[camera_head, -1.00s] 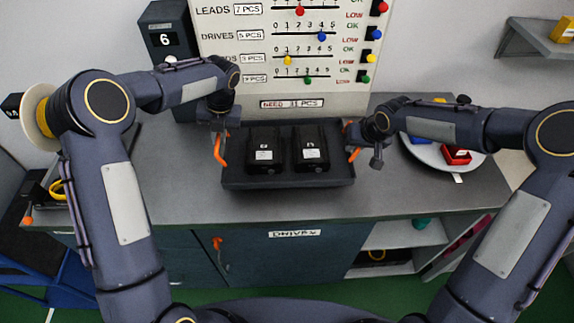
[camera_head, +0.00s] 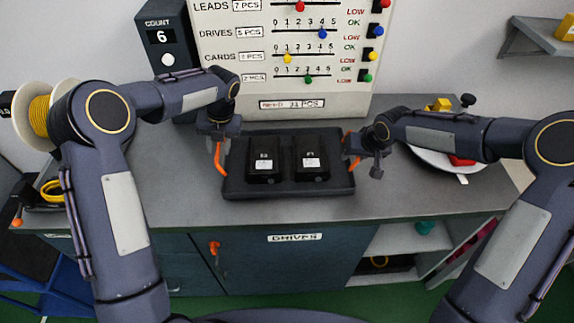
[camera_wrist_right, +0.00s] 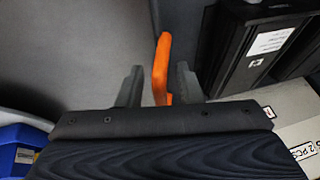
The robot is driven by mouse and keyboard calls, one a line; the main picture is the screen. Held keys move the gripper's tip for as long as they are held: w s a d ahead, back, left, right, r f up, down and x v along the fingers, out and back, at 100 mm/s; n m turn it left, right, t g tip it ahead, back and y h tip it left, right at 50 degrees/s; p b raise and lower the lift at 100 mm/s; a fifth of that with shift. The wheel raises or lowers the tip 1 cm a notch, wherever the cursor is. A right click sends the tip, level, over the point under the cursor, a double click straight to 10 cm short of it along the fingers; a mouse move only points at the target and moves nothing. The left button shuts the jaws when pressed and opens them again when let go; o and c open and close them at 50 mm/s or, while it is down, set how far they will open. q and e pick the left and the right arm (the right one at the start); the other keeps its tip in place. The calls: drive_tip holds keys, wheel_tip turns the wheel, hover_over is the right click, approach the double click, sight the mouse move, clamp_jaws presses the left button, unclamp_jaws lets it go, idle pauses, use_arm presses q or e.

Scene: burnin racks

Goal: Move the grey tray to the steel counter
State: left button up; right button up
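The dark grey tray (camera_head: 290,190) has an orange handle at each end and carries two black drive units (camera_head: 265,159) (camera_head: 311,157). It is at the middle of the grey counter top (camera_head: 420,198); I cannot tell whether it touches the surface. My left gripper (camera_head: 218,138) is at the top of the left orange handle (camera_head: 220,160); its fingers are too small to judge. My right gripper (camera_head: 358,147) is at the right handle (camera_head: 347,152). In the right wrist view the orange handle (camera_wrist_right: 161,68) stands between the spread fingers (camera_wrist_right: 158,86), with a gap visible.
A board with coloured sliders (camera_head: 290,80) and a black count box (camera_head: 166,38) stand behind the tray. A white round plate (camera_head: 425,156) with coloured pieces is at the right. A yellow cable spool (camera_head: 40,115) is at the left.

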use_arm(q)
wheel_tip(320, 180, up, 12)
drive_tip(key=d, duration=0.2)
drive_tip(key=shift+d, duration=0.2)
use_arm(e)
drive_tip(key=v, duration=1.2)
use_arm(q)
drive_tip(key=shift+w+f, duration=0.1)
